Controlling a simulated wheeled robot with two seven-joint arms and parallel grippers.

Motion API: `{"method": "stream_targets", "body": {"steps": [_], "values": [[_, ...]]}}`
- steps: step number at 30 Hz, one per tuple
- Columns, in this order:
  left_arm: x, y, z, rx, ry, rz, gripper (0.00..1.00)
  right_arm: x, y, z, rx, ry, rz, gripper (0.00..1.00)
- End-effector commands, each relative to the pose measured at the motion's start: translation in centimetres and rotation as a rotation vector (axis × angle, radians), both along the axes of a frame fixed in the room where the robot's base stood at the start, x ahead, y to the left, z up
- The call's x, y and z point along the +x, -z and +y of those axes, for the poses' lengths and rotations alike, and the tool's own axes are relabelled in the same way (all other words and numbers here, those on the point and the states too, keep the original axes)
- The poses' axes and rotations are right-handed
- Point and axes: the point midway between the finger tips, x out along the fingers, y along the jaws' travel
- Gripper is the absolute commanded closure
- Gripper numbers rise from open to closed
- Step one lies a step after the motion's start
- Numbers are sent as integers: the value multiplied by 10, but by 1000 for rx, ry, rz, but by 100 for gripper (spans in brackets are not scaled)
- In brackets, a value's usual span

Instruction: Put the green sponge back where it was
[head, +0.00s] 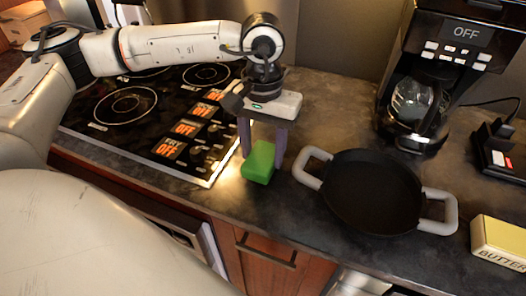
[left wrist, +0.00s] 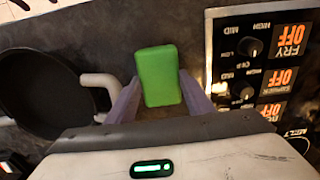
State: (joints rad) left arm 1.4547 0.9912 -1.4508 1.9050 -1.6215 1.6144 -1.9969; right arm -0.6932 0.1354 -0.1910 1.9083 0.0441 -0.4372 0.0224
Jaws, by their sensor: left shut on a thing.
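The green sponge (head: 259,161) is at the countertop between the stove and the black pan, near the counter's front edge. My left gripper (head: 262,150) points down from above and is shut on the sponge, with a finger on each side of it. In the left wrist view the sponge (left wrist: 158,76) sits between the two fingertips (left wrist: 160,100). I cannot tell whether the sponge touches the counter or is just above it. My right gripper is not in view.
A black pan (head: 372,192) with grey handles stands to the right of the sponge. A black stove (head: 150,105) is to the left. A coffee maker (head: 440,70) stands at the back right, a butter box (head: 500,240) at the right. A wooden drawer (head: 270,262) lies below the counter.

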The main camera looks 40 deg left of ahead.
Motion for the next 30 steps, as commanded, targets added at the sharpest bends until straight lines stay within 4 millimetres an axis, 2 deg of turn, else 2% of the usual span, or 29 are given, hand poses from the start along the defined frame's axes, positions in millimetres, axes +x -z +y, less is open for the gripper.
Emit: {"method": "stream_targets", "body": {"steps": [4,15,16,18,19,30], "values": [[0,13,0,0,0,0,99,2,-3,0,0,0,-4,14],[0,19,0,0,0,-1,99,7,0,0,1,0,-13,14],[0,17,0,0,0,-1,50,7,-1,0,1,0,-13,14],[0,16,0,0,0,-1,38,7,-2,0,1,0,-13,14],[0,16,0,0,0,-1,34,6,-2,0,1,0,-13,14],[0,11,0,-1,0,-2,34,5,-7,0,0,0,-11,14]]}}
